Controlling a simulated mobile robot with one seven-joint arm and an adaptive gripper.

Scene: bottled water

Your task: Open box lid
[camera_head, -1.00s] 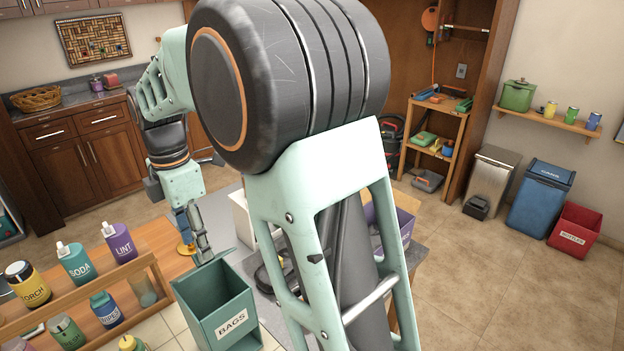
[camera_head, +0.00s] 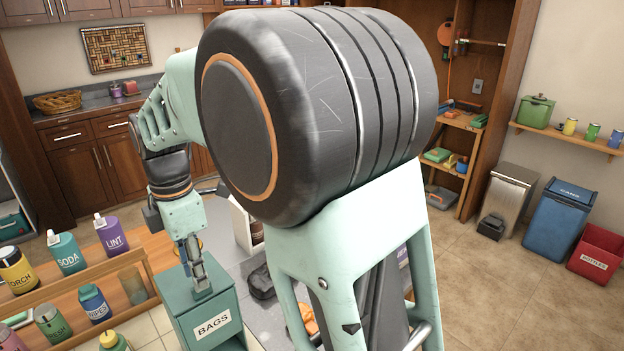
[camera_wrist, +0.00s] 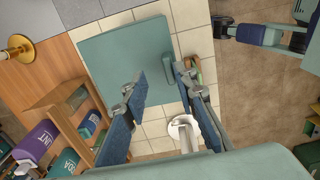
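The box is a teal bin labelled BAGS (camera_head: 213,326), standing beside the wooden rack in the head view. In the wrist view its lid (camera_wrist: 115,60) is a flat teal panel, seen from above, that looks shut. A raised teal handle (camera_wrist: 168,68) sits near the lid's right edge. My gripper (camera_head: 201,288) points down at the top of the box. In the wrist view the gripper (camera_wrist: 159,73) is open, fingers apart, with the handle near the right fingertip. Nothing is between the fingers that I can see as gripped. Whether a fingertip touches the lid, I cannot tell.
A wooden rack (camera_head: 150,262) with several bottles stands left of the box. A grey counter with a dark item (camera_head: 262,283) lies to its right, partly behind my arm. Blue (camera_head: 560,222) and red (camera_head: 598,254) bins stand far right. The tiled floor there is clear.

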